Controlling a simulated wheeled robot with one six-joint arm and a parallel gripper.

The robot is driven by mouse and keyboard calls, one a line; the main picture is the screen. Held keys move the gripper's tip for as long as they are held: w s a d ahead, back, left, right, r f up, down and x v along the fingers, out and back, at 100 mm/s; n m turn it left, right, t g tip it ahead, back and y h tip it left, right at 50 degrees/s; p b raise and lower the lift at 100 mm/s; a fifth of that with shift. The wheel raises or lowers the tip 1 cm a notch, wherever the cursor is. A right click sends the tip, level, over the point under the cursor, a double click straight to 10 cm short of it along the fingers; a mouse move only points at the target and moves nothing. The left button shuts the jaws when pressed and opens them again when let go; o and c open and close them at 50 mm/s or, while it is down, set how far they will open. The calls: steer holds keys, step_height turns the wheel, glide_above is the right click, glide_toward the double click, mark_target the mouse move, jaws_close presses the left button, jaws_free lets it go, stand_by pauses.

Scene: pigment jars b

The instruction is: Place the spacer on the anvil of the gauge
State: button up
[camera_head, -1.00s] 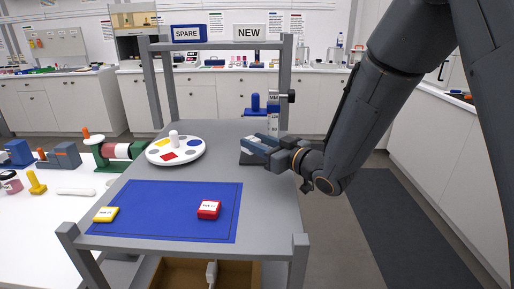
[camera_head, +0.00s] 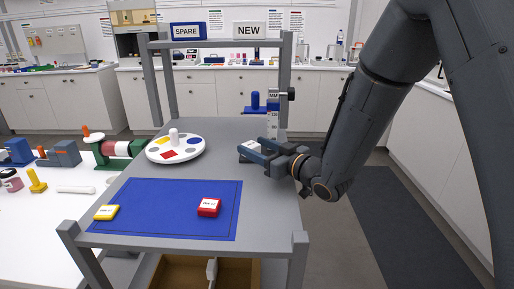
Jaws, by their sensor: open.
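The gauge (camera_head: 273,124) stands at the back right of the grey trolley top, with an upright "MM" scale and a blue part (camera_head: 255,109) at its upper left. My gripper (camera_head: 251,149) is open in front of the gauge's base, its fingers pointing left. A small pale block (camera_head: 249,145) with an orange mark, likely the spacer, shows between the fingertips. It seems to rest low at the gauge's foot. The anvil is mostly hidden by the fingers and block, so I cannot tell whether the block sits fully on it.
A blue mat (camera_head: 170,190) at the front holds a red block (camera_head: 208,208) and a yellow block (camera_head: 106,212). A white round tray (camera_head: 160,154) with coloured spots stands at the back left. "SPARE" (camera_head: 187,31) and "NEW" (camera_head: 249,30) signs stand on the rack above.

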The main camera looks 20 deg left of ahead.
steer(key=shift+r, duration=0.25)
steer(key=b+v, duration=0.1)
steer(key=v, duration=1.1)
steer(key=shift+f+b, duration=0.1)
steer(key=shift+b, duration=0.25)
